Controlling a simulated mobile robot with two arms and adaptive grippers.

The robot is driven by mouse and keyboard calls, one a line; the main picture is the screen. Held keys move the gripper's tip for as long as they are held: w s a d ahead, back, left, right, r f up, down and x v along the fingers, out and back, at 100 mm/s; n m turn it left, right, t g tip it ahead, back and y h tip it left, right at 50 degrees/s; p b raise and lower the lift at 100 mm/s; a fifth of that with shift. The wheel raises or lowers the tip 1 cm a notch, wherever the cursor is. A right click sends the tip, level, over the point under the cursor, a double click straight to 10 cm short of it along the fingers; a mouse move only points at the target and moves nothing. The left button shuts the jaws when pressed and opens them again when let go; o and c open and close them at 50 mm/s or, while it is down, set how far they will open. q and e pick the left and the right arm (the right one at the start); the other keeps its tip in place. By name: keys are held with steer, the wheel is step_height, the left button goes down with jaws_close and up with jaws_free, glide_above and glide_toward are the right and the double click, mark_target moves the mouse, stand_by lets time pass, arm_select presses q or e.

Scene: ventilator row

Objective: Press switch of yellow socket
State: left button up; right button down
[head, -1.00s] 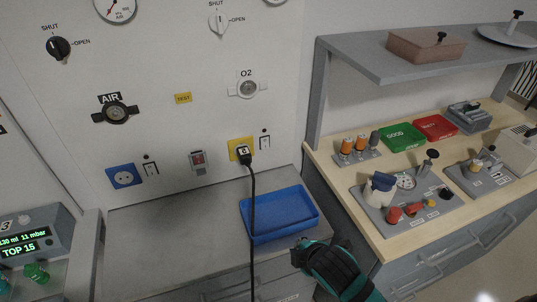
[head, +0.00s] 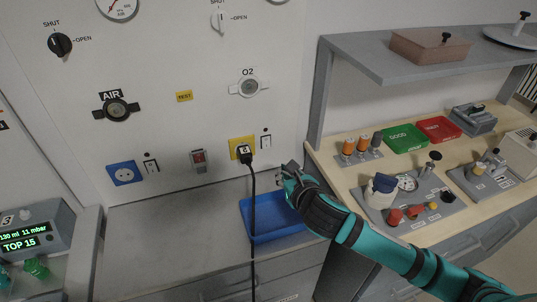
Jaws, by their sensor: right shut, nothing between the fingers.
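The yellow socket (head: 234,143) is on the white wall panel, with a black plug (head: 245,152) in it and a black cable hanging down. Its switch (head: 266,138), a small white plate with dark marks, sits just right of the socket. My right gripper (head: 281,172) is shut and empty, below and slightly right of that switch, above the blue tray. It appears apart from the switch. My left gripper is not in view.
The blue tray (head: 247,228) lies on the grey counter (head: 160,235) below the socket, partly hidden by my right arm. A blue socket (head: 123,173) with its own switch (head: 151,163) is at left, and a red rocker switch (head: 199,159) between. A wooden bench (head: 343,186) stands at right.

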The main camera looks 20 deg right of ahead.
mark_target(264, 149)
steer(key=shift+w+a, duration=0.1)
steer(key=shift+w, duration=0.05)
steer(key=x, duration=0.4)
steer(key=p+x, duration=0.1)
steer(key=x, duration=0.4)
steer(key=r+x, duration=0.1)
steer(key=x, duration=0.3)
steer(key=shift+w+f, duration=0.15)
steer(key=shift+w, duration=0.35)
steer(key=shift+w+f+b, duration=0.15)
steer(key=shift+f+b, duration=0.2)
steer(key=shift+b, duration=0.1)
steer(key=shift+r+p, duration=0.3)
steer(key=shift+r, duration=0.15)
